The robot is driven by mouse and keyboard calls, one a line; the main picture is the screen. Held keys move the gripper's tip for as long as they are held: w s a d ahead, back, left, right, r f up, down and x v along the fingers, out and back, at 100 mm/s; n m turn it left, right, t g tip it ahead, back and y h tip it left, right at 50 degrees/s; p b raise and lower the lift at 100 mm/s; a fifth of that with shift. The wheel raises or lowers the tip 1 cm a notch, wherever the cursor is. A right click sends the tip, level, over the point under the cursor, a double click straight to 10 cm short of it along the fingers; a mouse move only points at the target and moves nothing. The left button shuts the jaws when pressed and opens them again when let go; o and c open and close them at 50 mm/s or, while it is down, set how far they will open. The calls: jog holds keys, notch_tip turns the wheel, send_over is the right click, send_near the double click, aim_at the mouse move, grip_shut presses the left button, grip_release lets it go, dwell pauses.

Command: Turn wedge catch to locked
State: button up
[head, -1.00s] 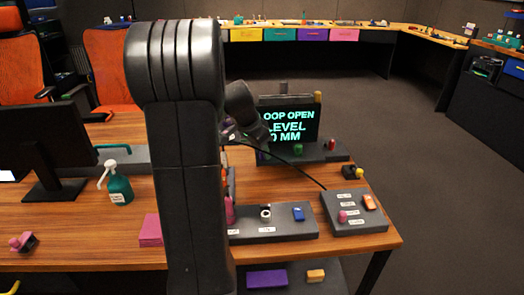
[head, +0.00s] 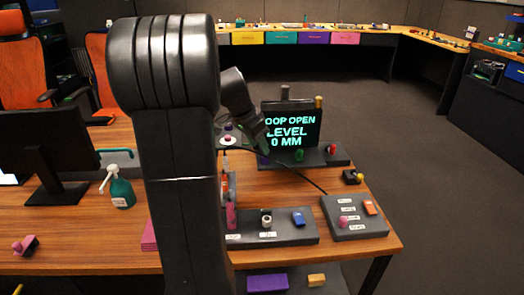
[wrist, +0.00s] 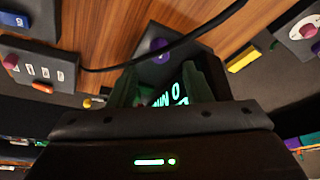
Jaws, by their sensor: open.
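I cannot tell for sure which control is the wedge catch. The labelled right-hand panel (head: 365,226) carries a pink knob (head: 343,221) and an orange piece (head: 370,207); this panel also shows at left in the wrist view (wrist: 28,68). A panel at the display's foot (head: 318,158) carries a green piece (head: 299,154) and a red piece (head: 332,149). My gripper (wrist: 163,82) is open, with nothing held between its fingers. A purple knob (wrist: 158,45) shows beyond the fingertips.
The display (head: 290,128) reads loop open, level 0 mm. A black cable (head: 290,170) crosses the desk. A front panel (head: 285,229) carries a white-topped piece and a blue piece. A green bottle (head: 121,191) stands left of my arm. Bare wood (head: 285,186) lies between the panels.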

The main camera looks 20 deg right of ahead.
jog(key=p+v, duration=0.1)
jog(key=v, duration=0.7)
jog(key=shift+r, duration=0.15)
jog(key=n+t+y+p, duration=0.3)
jog(key=n+y+p, duration=0.1)
jog(key=n, duration=0.9)
send_near(266, 157)
jog(key=b+x, duration=0.1)
jog(key=x, duration=0.8)
jog(key=shift+w+r+b, duration=0.15)
jog(key=shift+w+b, duration=0.05)
jog(key=shift+b, duration=0.2)
grip_shut()
